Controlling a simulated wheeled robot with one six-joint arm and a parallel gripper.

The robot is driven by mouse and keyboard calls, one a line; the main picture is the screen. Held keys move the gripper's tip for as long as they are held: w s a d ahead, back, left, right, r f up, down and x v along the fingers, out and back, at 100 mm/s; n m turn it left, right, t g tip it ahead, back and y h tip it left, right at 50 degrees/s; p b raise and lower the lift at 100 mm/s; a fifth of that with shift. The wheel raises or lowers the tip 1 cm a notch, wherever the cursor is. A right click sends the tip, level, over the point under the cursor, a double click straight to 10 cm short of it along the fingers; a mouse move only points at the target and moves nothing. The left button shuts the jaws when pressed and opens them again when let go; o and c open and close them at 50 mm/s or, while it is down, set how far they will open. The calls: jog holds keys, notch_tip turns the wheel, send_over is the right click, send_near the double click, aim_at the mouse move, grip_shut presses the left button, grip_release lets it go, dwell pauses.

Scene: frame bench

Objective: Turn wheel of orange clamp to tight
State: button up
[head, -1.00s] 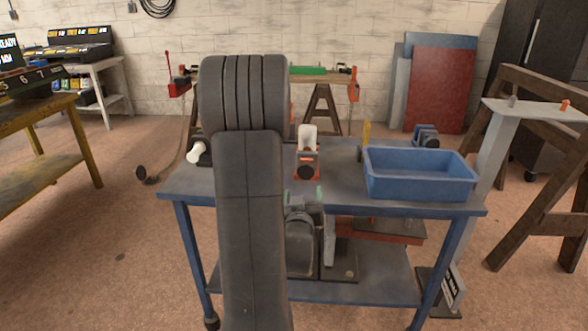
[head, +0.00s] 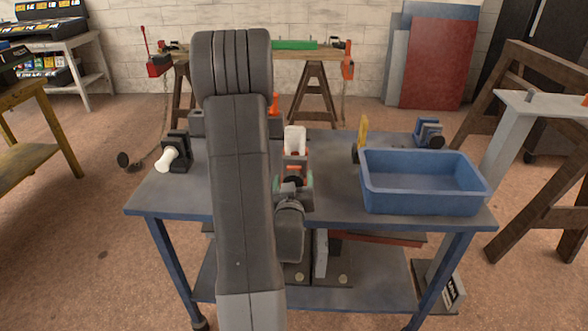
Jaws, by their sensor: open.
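The orange clamp (head: 296,163) stands on the blue bench, left of the blue bin, with a white block (head: 295,139) at its top. Its dark wheel (head: 292,181) faces me and is partly hidden by my gripper. My gripper (head: 293,183) is open, with green-tipped fingers to the left and right of the wheel in the picture. I cannot tell whether the fingers touch it or stop short of it. The wheel's turn position is not readable.
The blue bench (head: 230,215) also holds a blue bin (head: 425,200), a dark clamp with a white handle (head: 168,158), a yellow upright piece (head: 363,134) and a blue vise (head: 429,133). My arm hides part of the bench, including the base of an orange lever (head: 273,103).

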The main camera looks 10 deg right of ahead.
jog(key=shift+w, duration=0.2)
jog(key=shift+c, duration=0.4)
jog(key=c, duration=0.9)
jog(key=m+b, duration=0.2)
jog(key=b, duration=0.1)
jog(key=shift+f+b, duration=0.15)
jog(key=shift+b, duration=0.25)
jog(key=shift+m+b, duration=0.7)
jog(key=shift+b, duration=0.25)
jog(key=shift+r+m+b, duration=0.2)
jog(key=shift+m+b, duration=0.25)
jog(key=shift+m, duration=0.15)
jog(key=o, duration=1)
